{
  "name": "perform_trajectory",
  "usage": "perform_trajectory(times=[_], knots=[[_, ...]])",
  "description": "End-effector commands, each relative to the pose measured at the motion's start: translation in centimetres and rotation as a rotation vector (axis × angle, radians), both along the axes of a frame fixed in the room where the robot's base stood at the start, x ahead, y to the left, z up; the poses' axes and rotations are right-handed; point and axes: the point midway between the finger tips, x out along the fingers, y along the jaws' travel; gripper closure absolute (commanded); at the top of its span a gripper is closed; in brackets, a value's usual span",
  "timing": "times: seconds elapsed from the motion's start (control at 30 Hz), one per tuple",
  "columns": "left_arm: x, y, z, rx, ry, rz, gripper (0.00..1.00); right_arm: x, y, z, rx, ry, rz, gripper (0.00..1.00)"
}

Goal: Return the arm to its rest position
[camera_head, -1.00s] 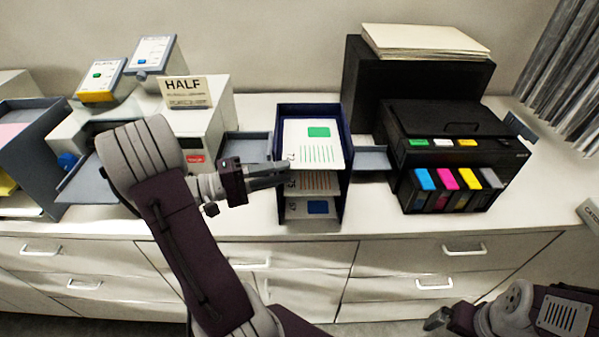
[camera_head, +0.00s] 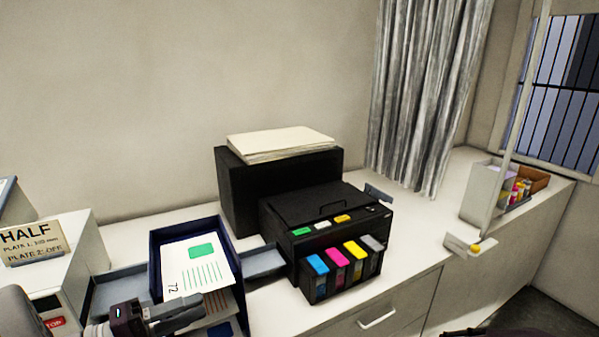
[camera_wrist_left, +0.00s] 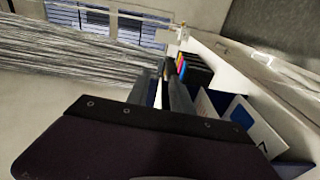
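My left gripper (camera_head: 178,314) shows at the bottom left of the head view, in front of the lower left part of a dark blue tray stack (camera_head: 155,250). In the left wrist view its two fingers (camera_wrist_left: 160,95) stand apart with a narrow gap, and I see nothing held between them. A white card (camera_head: 197,268) with a green block and printed lines lies in the top tray. Most of my left arm is cut off by the frame. My right gripper is out of view.
A black printer (camera_head: 325,222) with coloured cartridges stands right of the trays. A black box (camera_head: 235,195) topped with paper (camera_head: 280,143) is behind it. The counter right of the printer (camera_head: 420,228) is largely clear.

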Motion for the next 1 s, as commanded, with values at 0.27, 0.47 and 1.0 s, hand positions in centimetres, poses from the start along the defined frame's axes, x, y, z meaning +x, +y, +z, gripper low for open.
perform_trajectory(times=[0.27, 0.47, 1.0], knots=[[-9.6, -18.0, -6.7, 0.368, 0.188, -0.741, 0.73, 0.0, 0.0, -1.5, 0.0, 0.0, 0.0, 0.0], [-16.5, -15.9, -16.1, 0.963, 0.389, -0.959, 0.73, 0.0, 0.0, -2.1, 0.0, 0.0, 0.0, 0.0], [-8.1, -6.8, -21.1, 1.478, 0.444, -0.363, 0.73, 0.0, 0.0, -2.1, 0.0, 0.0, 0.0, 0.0]])
